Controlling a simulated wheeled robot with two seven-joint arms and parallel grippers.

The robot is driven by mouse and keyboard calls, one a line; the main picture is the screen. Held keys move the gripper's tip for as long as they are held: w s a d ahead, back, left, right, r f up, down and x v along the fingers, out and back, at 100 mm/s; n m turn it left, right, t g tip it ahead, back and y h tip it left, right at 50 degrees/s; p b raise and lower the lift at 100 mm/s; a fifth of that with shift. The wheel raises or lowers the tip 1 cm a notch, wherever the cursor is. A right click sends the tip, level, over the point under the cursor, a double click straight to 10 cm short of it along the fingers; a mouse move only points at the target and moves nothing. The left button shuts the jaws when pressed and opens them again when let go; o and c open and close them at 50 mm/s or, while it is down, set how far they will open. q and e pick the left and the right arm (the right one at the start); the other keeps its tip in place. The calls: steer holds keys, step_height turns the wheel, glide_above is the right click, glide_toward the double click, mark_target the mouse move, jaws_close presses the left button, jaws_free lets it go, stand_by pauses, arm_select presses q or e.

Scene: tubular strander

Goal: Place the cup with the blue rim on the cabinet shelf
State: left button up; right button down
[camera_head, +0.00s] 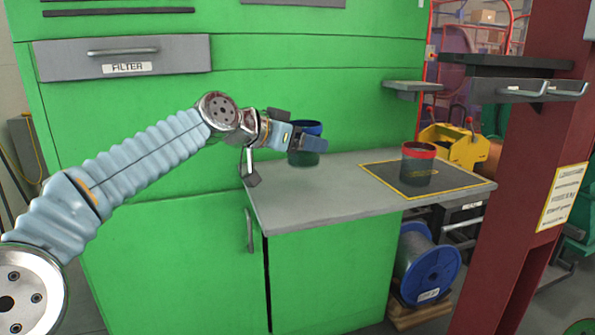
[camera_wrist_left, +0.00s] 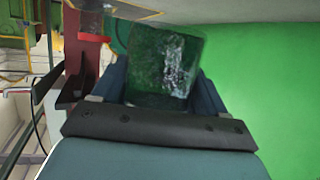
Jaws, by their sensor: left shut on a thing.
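The cup with the blue rim (camera_head: 304,158) is dark, greenish and see-through. My left gripper (camera_head: 312,143) is shut around its side, below the rim, and holds it upright near the back left of the grey counter (camera_head: 310,205). The cup appears to be above the counter; I cannot tell the gap. In the left wrist view the cup (camera_wrist_left: 165,65) sits between the two fingers, its rim not clearly visible. A small grey shelf (camera_head: 413,85) juts from the green cabinet (camera_head: 300,85) at the right. My right gripper is not in view.
A cup with a red rim (camera_head: 418,166) stands on a dark yellow-edged mat (camera_head: 382,172) on the counter's right part. A dark red post (camera_head: 520,170) and a grey drawer unit (camera_head: 525,90) stand at the right. The counter's front left is clear.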

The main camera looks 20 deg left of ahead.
mark_target(296, 163)
arm_select(q)
steer(key=shift+w+a+f, duration=0.2)
steer(key=shift+a+f, duration=0.15)
steer(key=shift+f, duration=0.15)
steer(key=shift+w+a+f, duration=0.15)
steer(key=shift+a+f, duration=0.2)
steer(key=shift+f, duration=0.15)
steer(key=f, duration=0.1)
steer(key=f+b, duration=0.1)
steer(key=shift+a+f, duration=0.2)
steer(key=shift+f, duration=0.4)
steer(key=shift+f+b, duration=0.2)
steer(key=shift+b, duration=0.25)
steer(key=o, duration=1.2)
steer(key=shift+r, duration=0.1)
steer(key=shift+o, duration=0.2)
